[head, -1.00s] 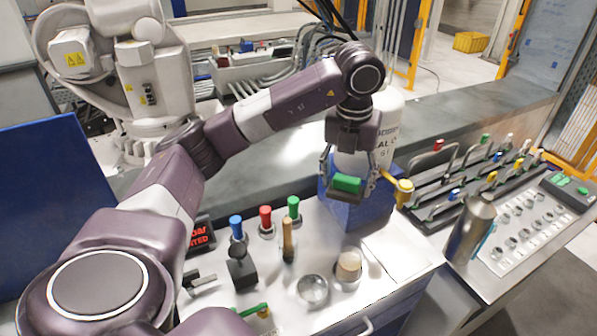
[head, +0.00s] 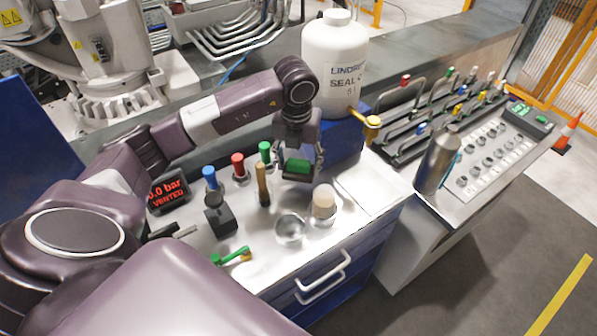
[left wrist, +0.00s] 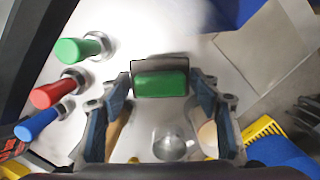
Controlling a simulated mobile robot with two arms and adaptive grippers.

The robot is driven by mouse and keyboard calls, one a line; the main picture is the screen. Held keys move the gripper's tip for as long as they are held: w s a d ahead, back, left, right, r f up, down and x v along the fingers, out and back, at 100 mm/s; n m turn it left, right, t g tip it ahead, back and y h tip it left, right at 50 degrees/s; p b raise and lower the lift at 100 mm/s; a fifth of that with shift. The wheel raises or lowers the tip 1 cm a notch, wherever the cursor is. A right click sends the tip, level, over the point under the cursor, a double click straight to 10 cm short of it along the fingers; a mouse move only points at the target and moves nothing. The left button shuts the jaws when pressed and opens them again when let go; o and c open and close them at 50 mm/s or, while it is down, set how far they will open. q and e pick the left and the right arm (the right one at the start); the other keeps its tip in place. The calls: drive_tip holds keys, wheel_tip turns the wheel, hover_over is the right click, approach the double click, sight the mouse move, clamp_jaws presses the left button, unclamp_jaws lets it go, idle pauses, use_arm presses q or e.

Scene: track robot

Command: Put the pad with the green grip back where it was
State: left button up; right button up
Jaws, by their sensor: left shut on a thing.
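The pad with the green grip (head: 298,166) is held in my left gripper (head: 299,172) over the white worktop, in front of the blue box. The left wrist view shows its green grip with a dark edge (left wrist: 160,83) between the two fingers. The fingers close on it from both sides. The pad's underside is hidden, and I cannot tell whether it touches the worktop. The place it came from is not clearly marked in these views. My right gripper is not in view.
Green (head: 265,150), red (head: 238,163) and blue (head: 210,176) handles stand left of the gripper. A wooden handle (head: 262,185), shiny bowl (head: 291,229) and pale round-topped item (head: 324,200) are close. A white bottle (head: 335,65) stands behind.

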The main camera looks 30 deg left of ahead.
sight(299, 175)
use_arm(q)
wheel_tip(299, 175, down, 4)
drive_tip(key=shift+f+p, duration=0.1)
drive_tip(key=shift+p, duration=0.4)
drive_tip(key=shift+f, duration=0.2)
drive_tip(key=shift+f, duration=0.25)
drive_tip(key=o, duration=1.3)
drive_tip(key=shift+c, duration=0.2)
drive_tip(key=shift+r, duration=0.15)
